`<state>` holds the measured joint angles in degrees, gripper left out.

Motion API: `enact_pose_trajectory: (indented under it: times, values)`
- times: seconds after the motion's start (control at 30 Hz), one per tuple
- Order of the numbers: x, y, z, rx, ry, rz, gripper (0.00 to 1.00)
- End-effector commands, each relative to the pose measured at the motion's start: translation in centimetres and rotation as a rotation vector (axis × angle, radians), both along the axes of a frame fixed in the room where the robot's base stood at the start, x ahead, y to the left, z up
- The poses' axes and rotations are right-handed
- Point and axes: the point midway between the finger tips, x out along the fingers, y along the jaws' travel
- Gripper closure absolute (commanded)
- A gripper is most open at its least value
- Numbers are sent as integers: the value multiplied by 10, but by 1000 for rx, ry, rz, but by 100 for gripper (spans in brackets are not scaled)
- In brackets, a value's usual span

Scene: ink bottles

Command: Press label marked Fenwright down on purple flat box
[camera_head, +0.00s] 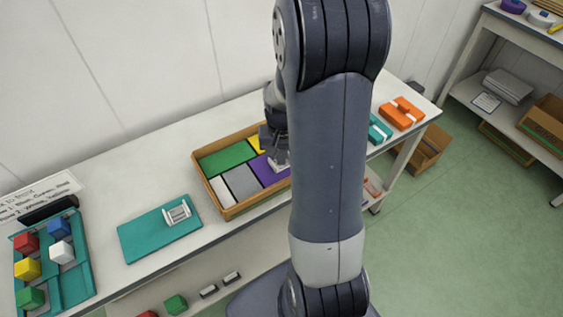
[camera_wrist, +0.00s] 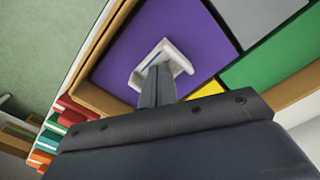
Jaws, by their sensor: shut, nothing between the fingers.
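The purple flat box (camera_head: 264,173) lies in the wooden tray among other coloured flat boxes. It also fills the middle of the wrist view (camera_wrist: 205,45). A small white piece, seemingly the label (camera_wrist: 180,63), lies on the purple box, with its edges looking raised; no writing on it is legible. It shows as a white patch in the head view (camera_head: 278,165). My gripper (camera_wrist: 158,73) is shut, its fingertips at the white piece and partly covering it. I cannot tell whether they touch it. My arm hides the tray's right end in the head view.
The wooden tray (camera_head: 232,213) also holds green, yellow, grey and white flat boxes. A teal mat (camera_head: 142,238) with a small pale holder (camera_head: 177,212) lies left of it. A teal tray (camera_head: 75,283) of coloured bottles stands further left. Teal and orange boxes (camera_head: 402,113) lie right.

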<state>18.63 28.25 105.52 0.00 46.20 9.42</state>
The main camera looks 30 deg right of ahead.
Motion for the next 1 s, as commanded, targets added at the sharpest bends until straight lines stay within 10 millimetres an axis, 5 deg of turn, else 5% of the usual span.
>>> enact_pose_trajectory:
  times: [0.27, 1.0]
  values:
    - [0, 0, 6, 0, 1, 0, 100]
    - [0, 0, 66, 0, -1, 0, 100]
